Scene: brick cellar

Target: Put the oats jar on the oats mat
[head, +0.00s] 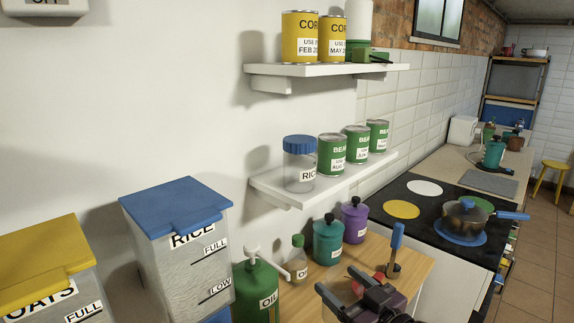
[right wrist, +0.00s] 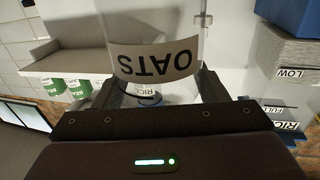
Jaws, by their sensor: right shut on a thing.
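The oats jar (right wrist: 155,57) is a clear container with a white OATS label, which reads upside down in the right wrist view. My right gripper (right wrist: 155,92) is shut on it, a finger on each side. In the head view my right gripper (head: 350,288) is at the bottom edge, in front of the wooden counter, and the jar cannot be made out clearly there. I cannot identify an oats mat in either view. My left gripper is not in view.
An oats bin (head: 50,285) with a yellow lid and a rice bin (head: 180,255) with a blue lid stand at left. A green oil can (head: 256,290), small bottle (head: 298,262), teal pot (head: 327,240) and purple pot (head: 354,220) crowd the counter. A rice jar (head: 299,165) stands on the lower shelf (head: 310,192).

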